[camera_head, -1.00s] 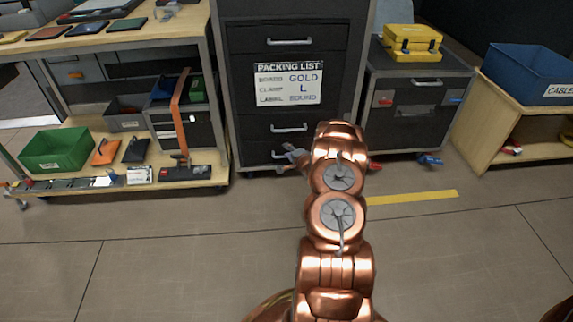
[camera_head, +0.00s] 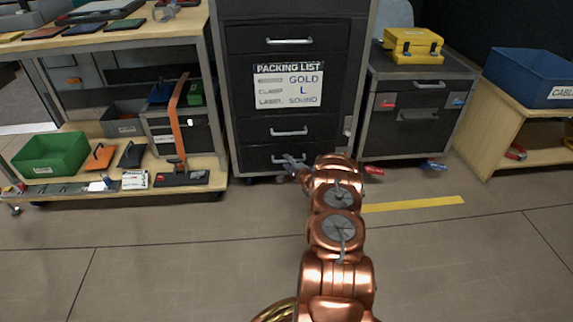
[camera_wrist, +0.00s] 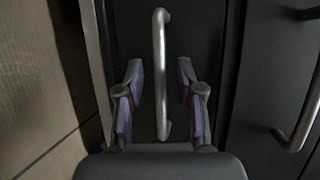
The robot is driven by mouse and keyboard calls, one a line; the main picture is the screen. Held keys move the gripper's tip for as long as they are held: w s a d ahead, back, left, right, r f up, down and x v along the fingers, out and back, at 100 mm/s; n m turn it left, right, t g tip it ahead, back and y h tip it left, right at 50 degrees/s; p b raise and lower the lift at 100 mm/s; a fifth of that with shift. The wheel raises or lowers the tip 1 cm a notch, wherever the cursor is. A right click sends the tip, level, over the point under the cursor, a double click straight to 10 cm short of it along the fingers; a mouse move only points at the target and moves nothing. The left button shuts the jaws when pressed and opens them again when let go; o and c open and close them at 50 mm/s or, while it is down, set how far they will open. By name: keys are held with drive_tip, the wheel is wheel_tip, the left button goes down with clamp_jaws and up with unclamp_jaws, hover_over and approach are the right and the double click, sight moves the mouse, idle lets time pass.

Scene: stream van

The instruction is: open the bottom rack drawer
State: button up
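The rack (camera_head: 350,60) is a tall dark cabinet with stacked drawers. Its bottom drawer (camera_head: 262,159) looks shut, and my gripper and wrist hide part of its front. In the wrist view the metal bar handle (camera_wrist: 160,75) of a drawer runs upright in the picture, between the fingers. My gripper (camera_head: 291,163) is at the bottom drawer in the head view. In the wrist view my gripper (camera_wrist: 160,98) is open, with one finger on each side of the handle and a gap to both.
Another drawer handle (camera_wrist: 300,115) shows at the right of the wrist view. A packing list (camera_head: 288,86) is fixed to the rack. A low shelf with a green bin (camera_head: 50,155) stands left, and a dark cabinet (camera_head: 418,115) right.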

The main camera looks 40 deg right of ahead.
drive_tip(key=shift+w+d+f, duration=0.15)
drive_tip(key=shift+w+d, duration=0.05)
drive_tip(key=shift+w, duration=0.45)
clamp_jaws()
idle(0.4)
